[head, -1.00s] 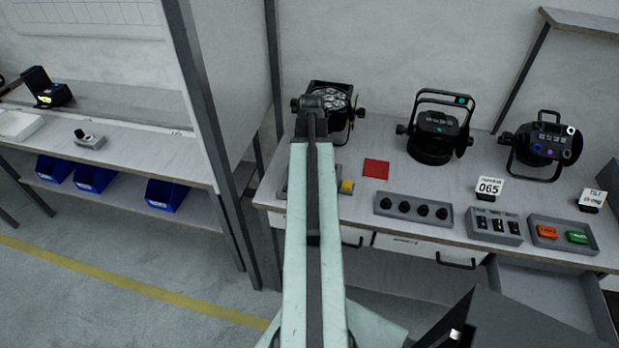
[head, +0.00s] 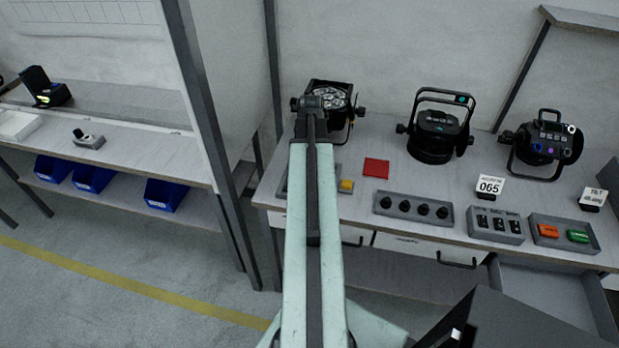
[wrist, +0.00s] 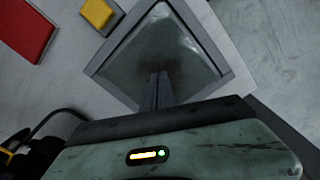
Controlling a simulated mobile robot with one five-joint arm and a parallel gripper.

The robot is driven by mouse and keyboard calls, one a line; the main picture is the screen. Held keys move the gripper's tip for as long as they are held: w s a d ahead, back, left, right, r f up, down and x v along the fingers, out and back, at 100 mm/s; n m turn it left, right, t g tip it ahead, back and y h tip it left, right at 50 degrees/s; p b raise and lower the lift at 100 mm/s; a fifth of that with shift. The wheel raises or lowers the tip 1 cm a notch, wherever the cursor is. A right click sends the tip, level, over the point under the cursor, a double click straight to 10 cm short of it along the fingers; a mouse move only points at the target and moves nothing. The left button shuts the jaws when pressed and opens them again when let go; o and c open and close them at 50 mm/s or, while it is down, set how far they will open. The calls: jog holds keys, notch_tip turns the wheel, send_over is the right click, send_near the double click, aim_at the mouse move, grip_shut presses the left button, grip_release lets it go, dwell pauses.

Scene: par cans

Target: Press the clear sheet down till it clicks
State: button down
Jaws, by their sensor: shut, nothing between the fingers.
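In the wrist view, the clear sheet (wrist: 160,42) lies in a square grey frame (wrist: 218,48) and looks dark and glossy. My gripper (wrist: 157,78) is shut and empty, with its fingertips over the near part of the sheet. I cannot tell whether the tips touch it. A dim reflection shows in the sheet beside the tips. In the head view my arm hides the sheet and the fingertips; only a sliver of the grey frame (head: 283,187) shows left of the arm.
A yellow block (head: 346,186) and a red square (head: 376,168) lie right of the frame. Par cans (head: 436,130) stand along the bench's back. A knob box (head: 413,209), a switch box (head: 495,225) and an orange-and-green button tray (head: 563,234) line the front.

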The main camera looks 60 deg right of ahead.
jog(key=shift+f+b, duration=0.55)
jog(key=shift+f, duration=0.05)
jog(key=shift+r, duration=0.1)
notch_tip(320, 180, up, 7)
jog(key=p, duration=0.7)
jog(key=shift+s, duration=0.15)
